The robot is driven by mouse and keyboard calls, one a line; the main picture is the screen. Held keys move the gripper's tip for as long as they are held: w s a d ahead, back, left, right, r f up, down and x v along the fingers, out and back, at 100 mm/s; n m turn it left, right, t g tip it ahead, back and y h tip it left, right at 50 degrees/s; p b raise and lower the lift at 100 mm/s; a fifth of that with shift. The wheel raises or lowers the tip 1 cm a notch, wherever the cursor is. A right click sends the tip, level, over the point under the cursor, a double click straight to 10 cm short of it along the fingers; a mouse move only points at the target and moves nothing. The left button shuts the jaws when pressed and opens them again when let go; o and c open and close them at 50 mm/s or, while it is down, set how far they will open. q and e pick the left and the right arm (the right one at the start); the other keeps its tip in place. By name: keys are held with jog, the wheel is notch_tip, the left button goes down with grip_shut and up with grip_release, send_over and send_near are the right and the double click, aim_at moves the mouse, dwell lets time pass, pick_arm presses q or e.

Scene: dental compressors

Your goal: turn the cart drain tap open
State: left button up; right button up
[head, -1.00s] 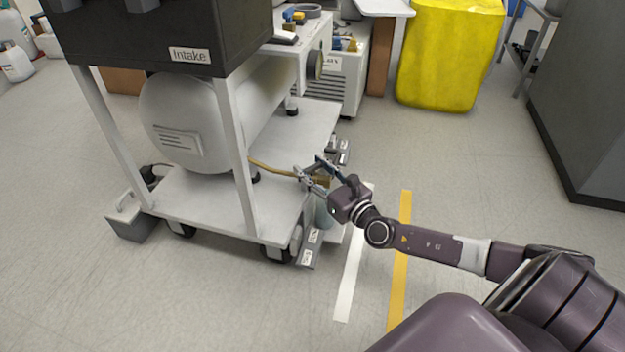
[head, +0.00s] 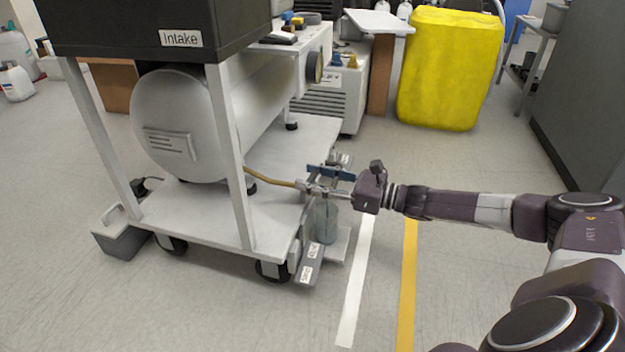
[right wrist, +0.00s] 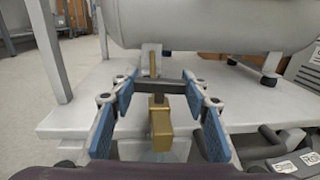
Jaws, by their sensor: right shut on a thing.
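The cart drain tap shows in the right wrist view as a brass body (right wrist: 161,125) with a dark grey crossbar handle (right wrist: 160,87) on top. My right gripper (head: 322,179) is at the cart's right edge, at the end of the brass drain pipe (head: 270,178). In the right wrist view its blue-padded fingers (right wrist: 165,105) stand on either side of the tap, shut on the handle's two ends. The handle lies crosswise between the pads. In the head view the gripper mostly hides the tap. My left gripper is not in view.
The white cart (head: 200,212) carries a grey tank (head: 180,125) and a dark intake box (head: 150,28). A clear jar (head: 326,222) stands below the tap, near a labelled grey pedal (head: 309,265).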

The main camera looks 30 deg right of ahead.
jog(key=shift+w+r+n+g+y, duration=0.1)
jog(key=shift+r+n+g+y, duration=0.05)
jog(key=shift+n+g+y, duration=0.5)
jog(key=o, duration=1.2)
jog(key=shift+s+d, duration=0.2)
jog(key=shift+s, duration=0.05)
jog(key=v, duration=1.1)
jog(key=shift+s+d, duration=0.15)
